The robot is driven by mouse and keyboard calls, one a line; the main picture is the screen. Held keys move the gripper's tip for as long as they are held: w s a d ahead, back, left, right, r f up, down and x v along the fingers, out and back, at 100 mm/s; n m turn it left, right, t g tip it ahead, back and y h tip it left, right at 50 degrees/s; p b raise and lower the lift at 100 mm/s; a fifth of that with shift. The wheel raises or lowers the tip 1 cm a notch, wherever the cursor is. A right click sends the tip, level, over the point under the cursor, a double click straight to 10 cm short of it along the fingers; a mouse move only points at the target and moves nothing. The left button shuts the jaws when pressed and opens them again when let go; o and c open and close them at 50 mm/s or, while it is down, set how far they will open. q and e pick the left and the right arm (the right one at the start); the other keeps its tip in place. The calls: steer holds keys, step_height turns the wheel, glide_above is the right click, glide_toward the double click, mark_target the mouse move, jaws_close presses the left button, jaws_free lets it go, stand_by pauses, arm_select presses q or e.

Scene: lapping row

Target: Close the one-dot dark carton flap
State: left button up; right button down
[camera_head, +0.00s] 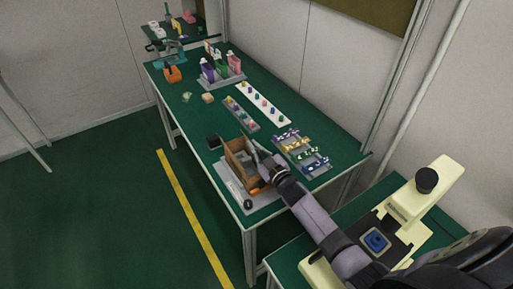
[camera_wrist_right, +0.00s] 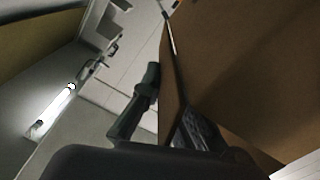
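The brown carton (camera_head: 237,160) stands open at the top on a grey board at the near end of the green table. A pale upright strip (camera_head: 253,149) shows at its right rim; I cannot tell if it is a flap. The dot marks are too small to read. My right gripper (camera_head: 262,172) is at the carton's right side, low against it. In the right wrist view, brown carton panels (camera_wrist_right: 245,70) fill the right half, close to the lens. One dark finger (camera_wrist_right: 140,102) stands beside the panel edge; the other is partly hidden. My left gripper is not visible.
A small black box (camera_head: 214,142) lies left of the carton. Trays of small parts (camera_head: 301,152) lie to the right, and a white strip (camera_head: 264,103) lies behind. A cream machine (camera_head: 408,212) stands on the near right table. The floor at left is clear.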

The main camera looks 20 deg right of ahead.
stand_by(0.3)
steer(key=c, duration=1.9)
jaws_free()
steer(key=shift+s, duration=0.1)
steer(key=s, duration=0.4)
steer(key=s+d, duration=0.1)
steer(key=s, duration=0.6)
steer(key=shift+s+d, duration=0.2)
steer(key=shift+s, duration=0.2)
